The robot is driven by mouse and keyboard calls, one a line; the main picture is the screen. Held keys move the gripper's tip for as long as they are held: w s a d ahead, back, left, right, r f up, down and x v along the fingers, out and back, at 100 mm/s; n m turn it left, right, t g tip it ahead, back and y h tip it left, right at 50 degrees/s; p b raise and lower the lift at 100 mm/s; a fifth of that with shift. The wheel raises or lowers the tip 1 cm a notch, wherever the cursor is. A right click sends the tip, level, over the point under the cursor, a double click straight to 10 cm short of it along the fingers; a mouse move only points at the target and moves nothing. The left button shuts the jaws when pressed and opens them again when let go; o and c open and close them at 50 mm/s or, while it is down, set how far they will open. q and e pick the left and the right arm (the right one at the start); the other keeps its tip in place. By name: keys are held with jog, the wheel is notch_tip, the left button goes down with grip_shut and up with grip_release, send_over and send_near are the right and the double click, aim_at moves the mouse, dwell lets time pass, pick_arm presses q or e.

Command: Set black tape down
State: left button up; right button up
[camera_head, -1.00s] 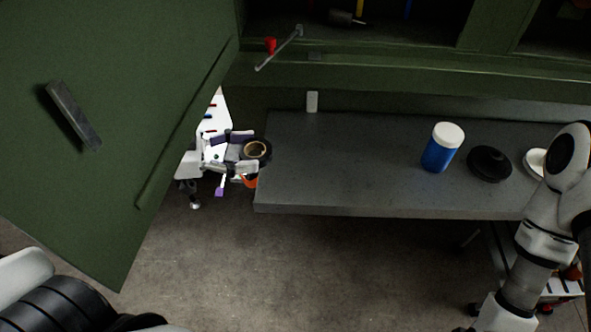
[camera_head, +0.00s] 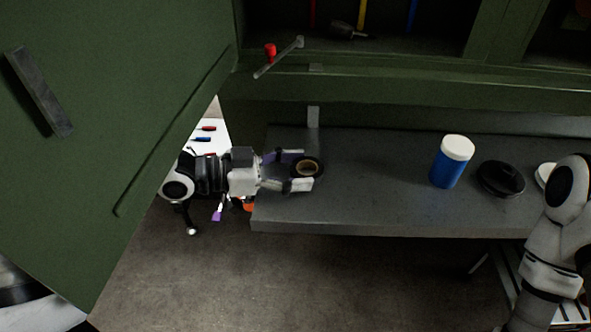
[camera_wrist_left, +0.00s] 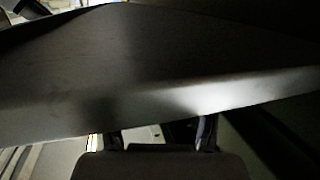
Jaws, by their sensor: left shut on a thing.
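The black tape (camera_head: 317,163) is a black roll with a tan core. It is in the head view, over the left end of the grey workbench (camera_head: 365,198). My left gripper (camera_head: 302,170) is shut on the tape, its fingers reaching in from the left. I cannot tell whether the tape touches the bench top. In the left wrist view the finger bases show at the bottom, below the front edge of the bench (camera_wrist_left: 150,85), and the tape cannot be made out. My right arm shows at the right, but its gripper is out of view.
A blue jar with a white lid (camera_head: 453,162), a black disc-shaped thing (camera_head: 501,179) and a white round thing (camera_head: 545,175) stand farther right on the bench. The bench between tape and jar is clear. A large green panel (camera_head: 110,130) fills the left.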

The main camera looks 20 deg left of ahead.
pick_arm(q)
jog(key=shift+w+f, duration=0.1)
jog(key=shift+f, duration=0.25)
jog(key=o, duration=1)
